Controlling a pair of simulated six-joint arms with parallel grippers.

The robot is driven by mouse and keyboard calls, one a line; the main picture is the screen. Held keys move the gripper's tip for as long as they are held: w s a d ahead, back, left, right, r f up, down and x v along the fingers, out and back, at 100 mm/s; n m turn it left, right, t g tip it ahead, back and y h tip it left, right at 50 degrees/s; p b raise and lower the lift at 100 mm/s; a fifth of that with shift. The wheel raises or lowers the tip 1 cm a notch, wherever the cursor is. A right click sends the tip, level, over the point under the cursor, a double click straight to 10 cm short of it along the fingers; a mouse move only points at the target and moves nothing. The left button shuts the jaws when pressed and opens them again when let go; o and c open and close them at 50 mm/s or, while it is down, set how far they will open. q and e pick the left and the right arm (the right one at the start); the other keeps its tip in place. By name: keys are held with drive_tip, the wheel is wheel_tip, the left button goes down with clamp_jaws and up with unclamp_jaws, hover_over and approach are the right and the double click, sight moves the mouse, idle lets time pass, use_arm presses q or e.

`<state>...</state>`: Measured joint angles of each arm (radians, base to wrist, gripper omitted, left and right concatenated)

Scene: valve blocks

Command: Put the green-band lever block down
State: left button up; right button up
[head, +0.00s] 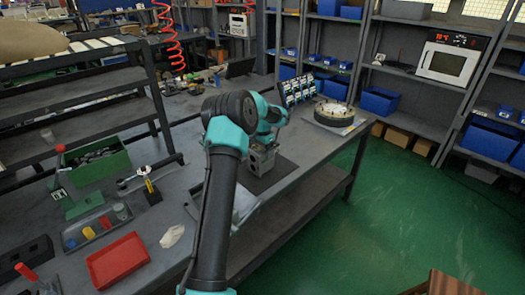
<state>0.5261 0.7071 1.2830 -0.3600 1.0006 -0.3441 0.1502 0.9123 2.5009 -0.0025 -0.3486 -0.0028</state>
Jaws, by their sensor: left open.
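My left arm reaches up the middle of the head view and bends over the workbench. My left gripper (262,151) points down above a dark mat (286,167) on the bench and is open. A small grey metal block (261,161) shows at the gripper, on or just over the mat. I cannot tell whether it touches the mat or the fingers. A green band and a lever cannot be made out at this size, and my arm hides part of the mat. My right gripper is not in view.
At the left stand a green bin (98,168), a grey tray (97,229) of small coloured parts and a red tray (118,261). A round part (334,114) and a rack of small pieces (298,89) stand beyond the mat. The bench's right edge is close to the mat.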

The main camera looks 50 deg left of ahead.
use_arm(q)
drive_tip(key=shift+r, duration=0.1)
wheel_tip(320, 180, up, 12)
idle(0.5)
idle(0.5)
